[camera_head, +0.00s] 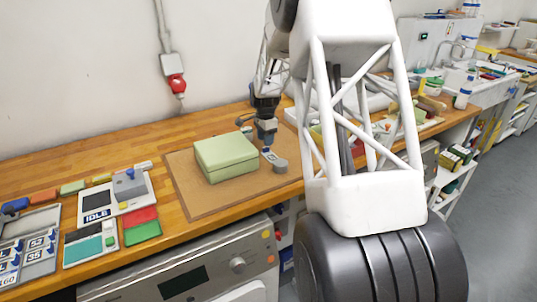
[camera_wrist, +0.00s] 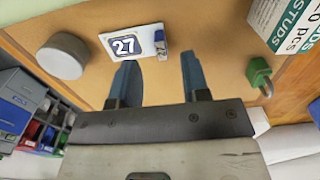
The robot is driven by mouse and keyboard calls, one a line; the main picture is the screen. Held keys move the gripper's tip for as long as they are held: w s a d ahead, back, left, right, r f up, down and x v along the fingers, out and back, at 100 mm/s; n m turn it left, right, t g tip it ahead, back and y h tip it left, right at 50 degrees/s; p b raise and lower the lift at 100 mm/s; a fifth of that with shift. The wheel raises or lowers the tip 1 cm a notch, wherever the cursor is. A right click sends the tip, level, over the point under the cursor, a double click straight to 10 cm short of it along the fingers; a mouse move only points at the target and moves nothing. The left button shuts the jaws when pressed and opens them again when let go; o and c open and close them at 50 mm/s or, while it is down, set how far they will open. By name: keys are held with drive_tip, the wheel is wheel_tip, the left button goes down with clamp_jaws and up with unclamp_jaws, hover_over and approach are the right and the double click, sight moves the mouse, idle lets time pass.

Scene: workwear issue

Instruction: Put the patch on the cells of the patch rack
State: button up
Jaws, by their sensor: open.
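A white patch with a dark blue "27" (camera_wrist: 125,45) lies on the brown mat in the wrist view, just beyond my fingertips. A small blue and clear item (camera_wrist: 160,42) sits at its right edge. My gripper (camera_wrist: 158,70) is open and empty, its two blue-grey fingers pointing toward the patch. In the head view my gripper (camera_head: 267,138) is low over the mat, right of the pale green box. What looks like the patch rack (camera_head: 40,268) is at the lower left, a grey holder with several blue-and-white numbered patches; it is partly cut off.
The pale green box (camera_head: 226,157) stands on the mat (camera_head: 195,200). A grey round object (camera_wrist: 62,55) and a green padlock (camera_wrist: 259,77) flank the patch. A "STUDS" box (camera_wrist: 288,22) is at the upper right. A device marked "IDLE" (camera_head: 97,216) stands near the rack.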

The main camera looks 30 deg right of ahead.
sight(270, 154)
drive_tip(key=shift+f, duration=2.05)
drive_tip(key=shift+c, duration=0.4)
clamp_jaws()
